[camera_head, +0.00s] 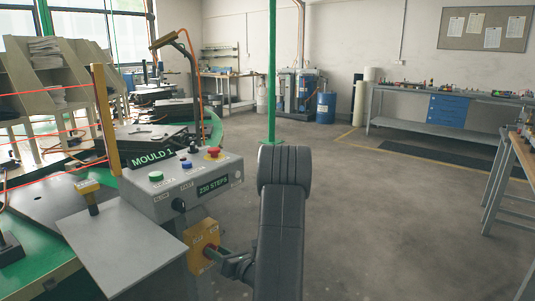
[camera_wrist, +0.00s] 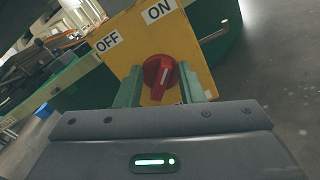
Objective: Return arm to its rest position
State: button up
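My gripper (camera_head: 217,254) is at the yellow switch box (camera_head: 203,240) on the side of the grey control panel. In the wrist view my gripper's two pale green fingers (camera_wrist: 160,92) stand apart, one on each side of a red rotary knob (camera_wrist: 160,74). Yellow shows between the fingers and the knob, and I see no firm grip. The knob sits on the yellow plate (camera_wrist: 190,50) with OFF and ON labels, and its white mark points up, nearer the ON label. My dark arm rises at the centre of the head view. The knob is hidden in the head view.
A green carousel table (camera_head: 40,272) and red beams are at left. A green post (camera_head: 271,80) stands behind my arm. Workbenches (camera_head: 405,122) line the right. The floor between is clear.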

jog(key=n+b, duration=0.1)
jog(key=n, duration=0.1)
jog(key=n+b, duration=0.1)
jog(key=n, duration=0.1)
jog(key=shift+s+a, duration=0.15)
jog(key=shift+s, duration=0.05)
